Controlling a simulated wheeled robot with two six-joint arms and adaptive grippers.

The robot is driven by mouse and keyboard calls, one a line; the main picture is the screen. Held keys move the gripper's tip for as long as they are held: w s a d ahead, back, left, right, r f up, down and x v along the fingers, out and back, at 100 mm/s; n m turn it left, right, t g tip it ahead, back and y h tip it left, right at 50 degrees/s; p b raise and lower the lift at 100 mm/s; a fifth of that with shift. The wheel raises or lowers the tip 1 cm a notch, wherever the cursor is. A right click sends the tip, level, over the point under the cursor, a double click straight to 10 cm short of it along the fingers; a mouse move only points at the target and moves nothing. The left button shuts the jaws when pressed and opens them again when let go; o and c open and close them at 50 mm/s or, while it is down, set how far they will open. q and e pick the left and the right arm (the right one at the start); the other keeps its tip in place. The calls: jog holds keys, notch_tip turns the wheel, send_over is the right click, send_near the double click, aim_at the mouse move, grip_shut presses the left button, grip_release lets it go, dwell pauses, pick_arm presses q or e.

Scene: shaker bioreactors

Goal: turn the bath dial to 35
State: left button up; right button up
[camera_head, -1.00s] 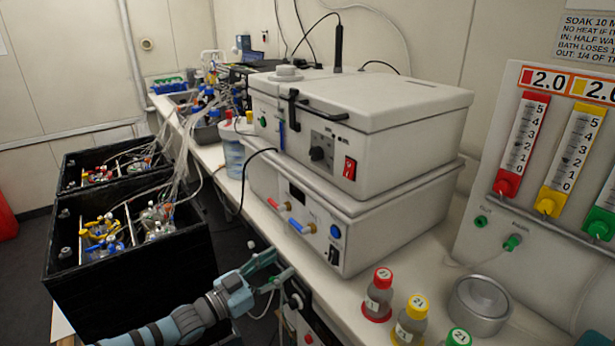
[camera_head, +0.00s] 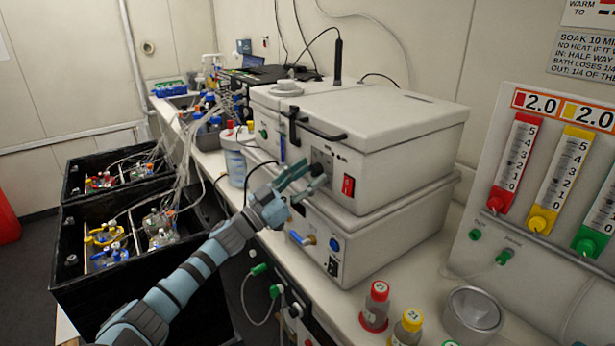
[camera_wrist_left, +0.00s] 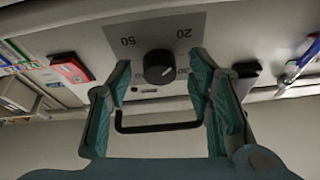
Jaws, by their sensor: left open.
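The bath dial (camera_wrist_left: 159,67) is a round black knob on a grey scale plate (camera_wrist_left: 140,38) of the white bath (camera_head: 385,125). In the left wrist view the scale looks upside down, with 50 at upper left and 20 at upper right; other numbers are partly hidden. A small pale mark shows on the knob, but I cannot read its exact setting. My left gripper (camera_head: 308,176) is open in front of the bath's control panel. In the wrist view its green fingers (camera_wrist_left: 160,78) stand either side of the dial, without clear contact. My right gripper is not in view.
A red switch (camera_head: 348,186) sits beside the dial. A black lid handle (camera_head: 312,128) juts out above. A second white unit (camera_head: 370,235) is underneath. Bottles (camera_head: 375,306) and a metal pot (camera_head: 472,312) stand at the right; black boxes (camera_head: 120,250) stand left.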

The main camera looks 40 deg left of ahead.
pick_arm(q)
grip_shut()
dwell(0.3)
jog(key=shift+w+m, duration=0.1)
jog(key=shift+m, duration=0.4)
